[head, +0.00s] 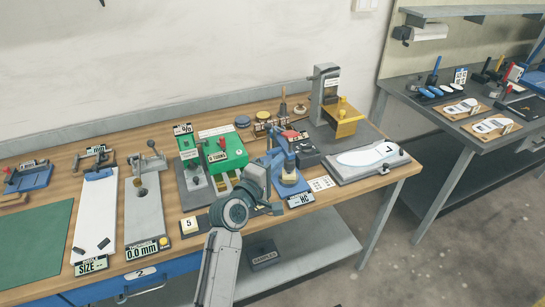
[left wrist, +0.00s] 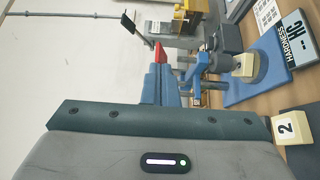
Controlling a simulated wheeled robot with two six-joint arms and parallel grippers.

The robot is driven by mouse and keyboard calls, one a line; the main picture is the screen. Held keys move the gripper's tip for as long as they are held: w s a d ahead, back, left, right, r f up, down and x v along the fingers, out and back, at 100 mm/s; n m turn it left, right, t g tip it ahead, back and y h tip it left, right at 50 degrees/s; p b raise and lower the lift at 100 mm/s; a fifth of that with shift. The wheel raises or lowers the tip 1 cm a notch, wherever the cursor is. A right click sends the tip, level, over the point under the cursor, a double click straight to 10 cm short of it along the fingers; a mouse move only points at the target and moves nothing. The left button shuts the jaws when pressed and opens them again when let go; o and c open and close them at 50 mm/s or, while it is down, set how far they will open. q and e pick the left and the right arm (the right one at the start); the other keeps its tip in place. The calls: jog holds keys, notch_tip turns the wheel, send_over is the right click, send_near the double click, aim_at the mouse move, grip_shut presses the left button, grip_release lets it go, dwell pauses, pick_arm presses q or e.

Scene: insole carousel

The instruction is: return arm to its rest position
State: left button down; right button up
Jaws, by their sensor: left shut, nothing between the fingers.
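My left arm comes up from the bottom of the head view, over the front edge of the wooden bench. Its gripper (head: 271,157) points up and away, above the bench beside the blue hardness tester (head: 300,199). In the left wrist view the blue fingers (left wrist: 160,78) are together with nothing held between them. The tester (left wrist: 262,75) stands to their right in that view. I cannot tell the exact gap between fingers and tester. My right gripper is not in view.
A green box (head: 224,152) stands left of the gripper. A yellow-and-grey press (head: 346,122) and a white insole plate (head: 370,160) stand to its right. A numbered block (left wrist: 290,128) is close in the left wrist view. A green mat (head: 35,240) lies far left.

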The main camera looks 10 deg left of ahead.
pick_arm(q)
jog(key=s+a+f+m+g+y, duration=0.1)
jog(key=s+a+f+m+g, duration=0.25)
jog(key=s+f, duration=0.4)
jog(key=s+a+f+m+g+y, duration=0.1)
jog(key=s+a+f+m+g, duration=0.2)
jog(key=s+f, duration=0.45)
jog(key=s+a+f+m+g+y, duration=0.25)
jog(key=s+a+m, duration=0.2)
jog(key=s, duration=0.75)
jog(key=s+a+f+m+g+y, duration=0.25)
jog(key=s+a+m+g, duration=0.2)
jog(key=s, duration=0.65)
notch_tip(320, 180, down, 31)
jog(key=a+n+b, duration=0.1)
jog(key=a, duration=0.2)
jog(key=s+a+f+g+b, duration=0.1)
jog(key=s+f+g, duration=0.1)
jog(key=s+f, duration=1.6)
jog(key=shift+s+f, duration=0.25)
jog(key=shift+f, duration=0.5)
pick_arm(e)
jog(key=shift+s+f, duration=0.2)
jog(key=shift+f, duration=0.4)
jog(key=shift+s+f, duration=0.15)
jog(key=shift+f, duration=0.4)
